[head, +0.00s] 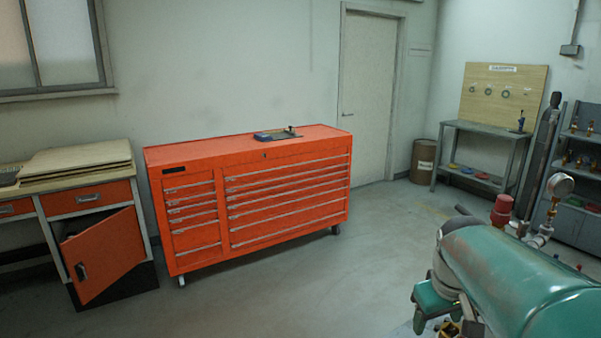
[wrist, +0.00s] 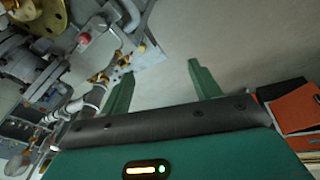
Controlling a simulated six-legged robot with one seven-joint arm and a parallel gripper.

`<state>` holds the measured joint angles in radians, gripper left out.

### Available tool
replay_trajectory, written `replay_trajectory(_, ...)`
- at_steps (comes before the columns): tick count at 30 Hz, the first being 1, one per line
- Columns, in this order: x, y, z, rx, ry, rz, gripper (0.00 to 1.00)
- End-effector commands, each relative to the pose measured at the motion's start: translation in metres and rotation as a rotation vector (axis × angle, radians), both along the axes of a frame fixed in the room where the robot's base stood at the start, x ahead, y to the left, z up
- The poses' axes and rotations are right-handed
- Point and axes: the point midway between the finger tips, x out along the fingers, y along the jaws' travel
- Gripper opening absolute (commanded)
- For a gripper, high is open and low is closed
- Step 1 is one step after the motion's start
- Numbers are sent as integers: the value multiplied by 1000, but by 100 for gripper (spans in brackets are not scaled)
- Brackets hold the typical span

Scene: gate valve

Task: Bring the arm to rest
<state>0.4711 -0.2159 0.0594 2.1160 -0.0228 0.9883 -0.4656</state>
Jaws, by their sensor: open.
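My gripper (wrist: 160,67) shows in the wrist view with its two green fingers spread wide apart. Bare grey floor shows between the fingers, and nothing is held. In the wrist view, grey pipework (wrist: 45,75) with brass fittings and a red part lies left of the fingers.
In the head view, an orange tool cabinet (head: 285,205) stands at the wall, with a bench and open orange door (head: 105,255) to its left. A gauge (head: 560,185) and red fitting (head: 502,208) rise at right. The floor before the cabinet is clear.

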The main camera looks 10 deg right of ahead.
Motion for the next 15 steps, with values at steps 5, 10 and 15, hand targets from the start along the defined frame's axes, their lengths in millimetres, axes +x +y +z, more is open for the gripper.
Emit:
replay_trajectory(5,-32,76,12,22,-112,-5,63)
replay_trajectory(10,-68,130,11,78,-208,-14,63)
replay_trajectory(15,-92,158,5,134,-265,-22,63)
